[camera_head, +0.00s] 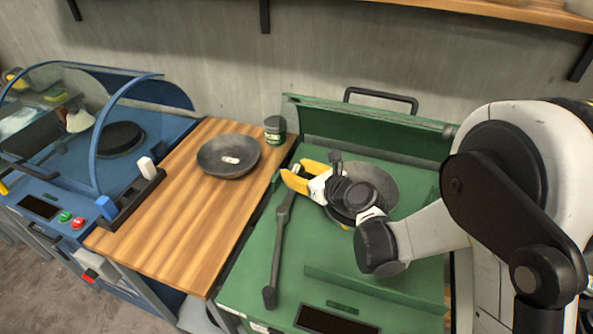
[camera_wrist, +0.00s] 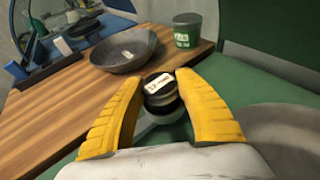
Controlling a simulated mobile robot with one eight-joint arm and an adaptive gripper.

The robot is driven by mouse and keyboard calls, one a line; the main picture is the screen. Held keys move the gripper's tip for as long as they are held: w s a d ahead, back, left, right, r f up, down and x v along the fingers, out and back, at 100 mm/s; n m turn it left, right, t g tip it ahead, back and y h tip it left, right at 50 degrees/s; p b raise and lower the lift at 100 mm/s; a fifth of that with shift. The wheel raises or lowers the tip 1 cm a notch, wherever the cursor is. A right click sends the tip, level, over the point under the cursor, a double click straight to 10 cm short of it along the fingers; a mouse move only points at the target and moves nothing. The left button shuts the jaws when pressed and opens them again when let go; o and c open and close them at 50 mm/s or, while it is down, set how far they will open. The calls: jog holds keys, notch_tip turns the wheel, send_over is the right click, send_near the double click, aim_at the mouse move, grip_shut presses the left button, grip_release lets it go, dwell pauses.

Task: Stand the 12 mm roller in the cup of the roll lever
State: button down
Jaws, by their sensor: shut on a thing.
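The 12 mm roller (camera_wrist: 160,90) is dark, with a white label reading 12 mm on its top. It stands between the yellow fingertips of my gripper (camera_wrist: 158,82), which is shut on it. The roll lever (camera_head: 274,260) is a long grey-green bar on the green machine, and its far end reaches under my gripper (camera_head: 295,179) in the head view. In the wrist view the lever's rounded end (camera_wrist: 150,124) shows just below the roller. I cannot tell whether the roller sits in the cup or just above it, since the fingers and roller hide the cup.
A grey bowl (camera_head: 214,167) with a small white label inside stands on the wooden top (camera_head: 165,228). A green and grey can (camera_head: 274,132) stands near its far right corner. A second metal bowl shape (camera_head: 383,181) lies on the green machine (camera_head: 250,280) behind my wrist. A blue machine (camera_head: 150,185) is at left.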

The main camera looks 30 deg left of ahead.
jog(key=c, duration=0.9)
grip_release()
jog(key=shift+r, duration=0.1)
jog(key=shift+s+d+r+p, duration=0.1)
jog(key=shift+d+r+p, duration=0.15)
jog(key=shift+p, duration=0.15)
jog(key=p+v, duration=0.2)
jog(key=v, duration=0.9)
jog(key=shift+s+d, duration=0.2)
jog(key=shift+f, duration=0.1)
